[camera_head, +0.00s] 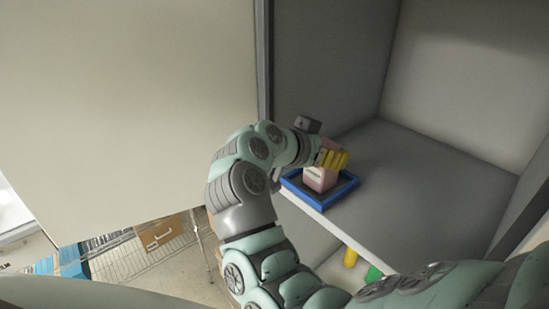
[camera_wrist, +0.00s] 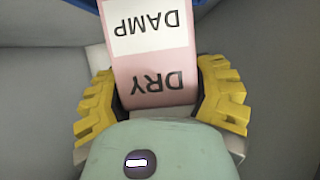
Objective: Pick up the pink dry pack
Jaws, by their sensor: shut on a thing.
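The pink dry pack (camera_head: 319,179) is a small pink block at the blue-rimmed tray (camera_head: 324,205) on the grey shelf. In the wrist view the pack (camera_wrist: 155,72) shows the word DRY on pink and DAMP on a white patch, both upside down. My gripper (camera_head: 331,160) reaches it from above and behind in the head view. Its yellow fingers (camera_wrist: 160,95) are shut on the pack, one on each side. I cannot tell whether the pack still touches the tray floor.
The grey shelf (camera_head: 420,200) is bare to the right of the tray, with cabinet walls (camera_head: 325,60) around it. A yellow item (camera_head: 350,257) and a green item (camera_head: 374,273) show below the shelf. A wire rack (camera_head: 140,258) with a cardboard box (camera_head: 160,231) stands at lower left.

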